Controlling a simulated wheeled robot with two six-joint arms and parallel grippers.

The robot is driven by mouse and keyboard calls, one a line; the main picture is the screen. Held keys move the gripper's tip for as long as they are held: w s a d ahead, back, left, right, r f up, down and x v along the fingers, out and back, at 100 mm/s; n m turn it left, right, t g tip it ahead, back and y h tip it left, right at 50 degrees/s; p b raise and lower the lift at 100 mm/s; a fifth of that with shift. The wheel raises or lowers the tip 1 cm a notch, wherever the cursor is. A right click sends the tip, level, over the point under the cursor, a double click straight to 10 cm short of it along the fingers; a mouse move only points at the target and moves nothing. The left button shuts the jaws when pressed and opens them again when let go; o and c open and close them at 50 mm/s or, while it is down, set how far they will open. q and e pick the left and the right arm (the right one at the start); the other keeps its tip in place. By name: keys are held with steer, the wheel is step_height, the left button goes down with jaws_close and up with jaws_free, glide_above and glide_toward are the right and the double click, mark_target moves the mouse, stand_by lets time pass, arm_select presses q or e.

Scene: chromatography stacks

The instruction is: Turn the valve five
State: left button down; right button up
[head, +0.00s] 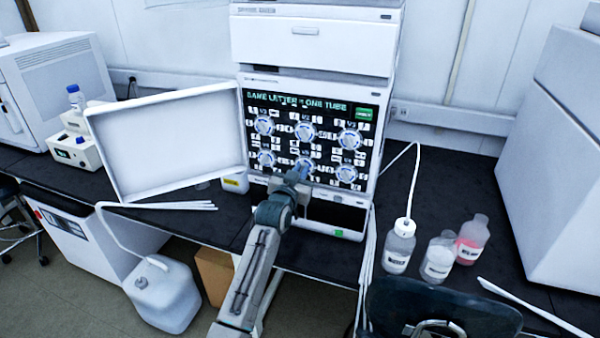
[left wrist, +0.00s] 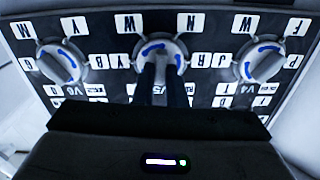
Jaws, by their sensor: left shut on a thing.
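Valve five (head: 304,164) is the middle round knob in the lower row of the black panel (head: 372,112). My left gripper (head: 297,174) reaches up to it from below and hides part of it. In the left wrist view valve five (left wrist: 160,47) shows upside down, with blue arcs on its white face. The two dark fingers (left wrist: 164,75) of my left gripper are shut on its knob. Lettered white labels surround it. The exact knob angle is hidden by the fingers. My right gripper is not in view.
Valve six (left wrist: 58,62) and valve four (left wrist: 258,62) flank valve five closely. A white open door (head: 170,140) stands left of the panel. Several bottles, including a clear capped one (head: 398,248), stand on the dark bench at right.

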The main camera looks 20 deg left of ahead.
arm_select(q)
steer(key=m, duration=0.4)
steer(key=shift+d+m, duration=0.1)
steer(key=shift+m, duration=0.2)
stand_by(0.4)
steer(key=c, duration=1.5)
jaws_free()
steer(key=shift+f, duration=0.1)
steer(key=s+b, duration=0.3)
steer(key=s, duration=0.7)
steer(key=shift+s, duration=0.4)
steer(key=shift+a, duration=0.2)
